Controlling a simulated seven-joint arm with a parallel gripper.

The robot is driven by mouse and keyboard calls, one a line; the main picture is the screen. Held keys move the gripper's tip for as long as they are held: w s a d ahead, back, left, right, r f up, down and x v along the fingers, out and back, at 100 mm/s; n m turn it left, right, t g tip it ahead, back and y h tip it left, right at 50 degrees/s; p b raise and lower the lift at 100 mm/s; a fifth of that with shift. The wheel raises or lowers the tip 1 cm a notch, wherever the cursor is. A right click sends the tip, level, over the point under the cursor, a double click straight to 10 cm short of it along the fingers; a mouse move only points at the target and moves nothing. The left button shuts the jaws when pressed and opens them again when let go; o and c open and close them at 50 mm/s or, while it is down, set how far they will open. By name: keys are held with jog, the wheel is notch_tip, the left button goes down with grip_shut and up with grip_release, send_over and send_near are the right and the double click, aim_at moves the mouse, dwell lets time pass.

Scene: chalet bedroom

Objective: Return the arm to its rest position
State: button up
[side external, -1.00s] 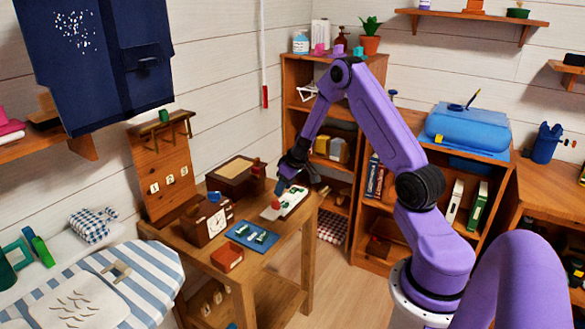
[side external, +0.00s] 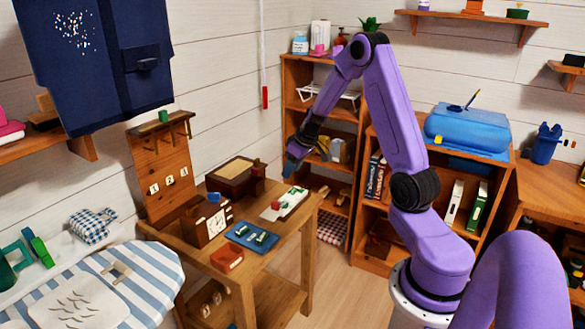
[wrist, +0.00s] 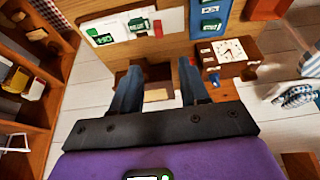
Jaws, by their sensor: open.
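My purple arm reaches over the right end of a wooden table (side external: 272,262). My gripper (side external: 290,166) is above and past the table's right edge in the side view, with nothing under its fingertips there. In the wrist view my gripper (wrist: 158,72) shows two blue-grey fingers spread apart with nothing between them.
A clock box (side external: 210,222), a brown-red box (side external: 227,258) and a wooden box (side external: 236,176) stand on the table. A shelf unit (side external: 296,110) rises close behind the gripper. A bookcase (side external: 440,205) stands to the right. Floor is clear between table and bookcase.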

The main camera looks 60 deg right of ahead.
jog(key=s+a+r+n+g+y, duration=0.1)
jog(key=s+a+r+n, duration=0.15)
jog(key=a, duration=0.65)
jog(key=s+a+r+n+g+y, duration=0.1)
jog(key=s+a+r+n, duration=0.15)
jog(key=a, duration=0.55)
jog(key=s+a+r+n+y, duration=0.1)
jog(key=s+a, duration=0.2)
jog(key=a, duration=0.6)
jog(key=s+a+r+n+h, duration=0.1)
jog(key=s+n, duration=0.1)
jog(key=s, duration=0.5)
jog(key=s+a+r+n+g, duration=0.1)
jog(key=s+a+n, duration=0.1)
jog(key=s, duration=0.6)
jog(key=s+a+r+n+g+h, duration=0.1)
jog(key=s+a+n, duration=0.1)
jog(key=s, duration=0.6)
jog(key=shift+a+r+n+h, duration=0.15)
jog(key=shift+r+n+h, duration=0.15)
